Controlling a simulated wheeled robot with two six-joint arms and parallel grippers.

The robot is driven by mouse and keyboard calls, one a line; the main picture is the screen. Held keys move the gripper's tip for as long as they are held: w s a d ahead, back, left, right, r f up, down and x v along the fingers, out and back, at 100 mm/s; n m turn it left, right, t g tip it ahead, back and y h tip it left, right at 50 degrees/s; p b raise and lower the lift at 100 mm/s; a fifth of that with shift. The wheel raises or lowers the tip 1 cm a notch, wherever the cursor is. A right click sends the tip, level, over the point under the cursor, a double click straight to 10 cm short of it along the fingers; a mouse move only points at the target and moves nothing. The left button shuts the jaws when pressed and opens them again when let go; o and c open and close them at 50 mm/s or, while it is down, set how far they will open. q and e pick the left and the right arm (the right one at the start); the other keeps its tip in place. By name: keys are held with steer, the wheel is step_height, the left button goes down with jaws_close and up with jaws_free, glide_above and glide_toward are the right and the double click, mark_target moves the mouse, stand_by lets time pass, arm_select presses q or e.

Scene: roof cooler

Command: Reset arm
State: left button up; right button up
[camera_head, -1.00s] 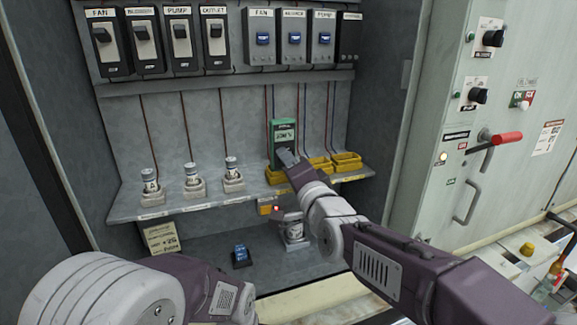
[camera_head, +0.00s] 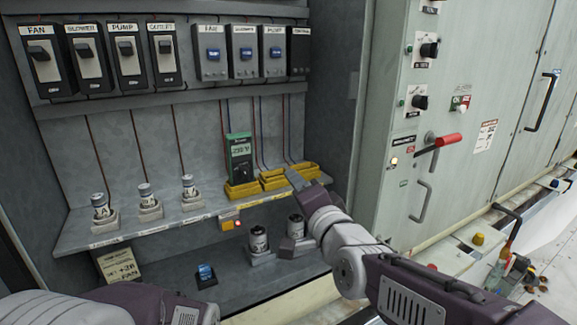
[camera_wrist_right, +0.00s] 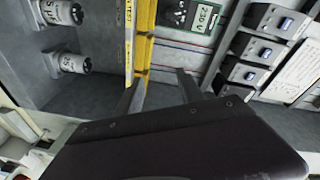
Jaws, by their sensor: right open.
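My right gripper (camera_head: 294,180) is in front of the right end of the shelf, to the right of the green meter (camera_head: 239,160). In the right wrist view its two fingers (camera_wrist_right: 160,94) are apart with nothing between them. The meter stands upright at the yellow bins (camera_head: 272,180) and reads about 230 V; part of it shows in the right wrist view (camera_wrist_right: 200,14). My left arm shows only as links at the bottom left, and its gripper is outside the frame.
Three cylindrical fuses, one here (camera_head: 145,194), stand in holders on the shelf (camera_head: 75,235). Two canisters (camera_head: 258,240) and a small blue-topped block (camera_head: 206,275) sit below. Switches line the top. A red-handled lever (camera_head: 446,140) juts from the cabinet at right.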

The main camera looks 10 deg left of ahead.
steer(key=w+d+f+g+h+p, duration=0.25)
steer(key=d+f+h, duration=0.25)
steer(key=d+f, duration=0.65)
steer(key=s+d+f+n+g+h+p, duration=0.1)
steer(key=s+d+f+n+g+p, duration=0.15)
steer(key=s+d+f+g, duration=0.55)
arm_select(q)
step_height(320, 180, up, 7)
steer(key=shift+f, duration=0.2)
arm_select(e)
steer(key=s+d+f+n+g, duration=0.1)
steer(key=s+f+n+g, duration=0.1)
steer(key=s+f, duration=0.3)
steer(key=s+d+f+n+g, duration=0.1)
steer(key=s+f+n, duration=0.3)
steer(key=s, duration=0.6)
steer(key=shift+s+f+g+h, duration=0.25)
steer(key=shift+f+g+h, duration=0.15)
steer(key=shift+f+g, duration=0.15)
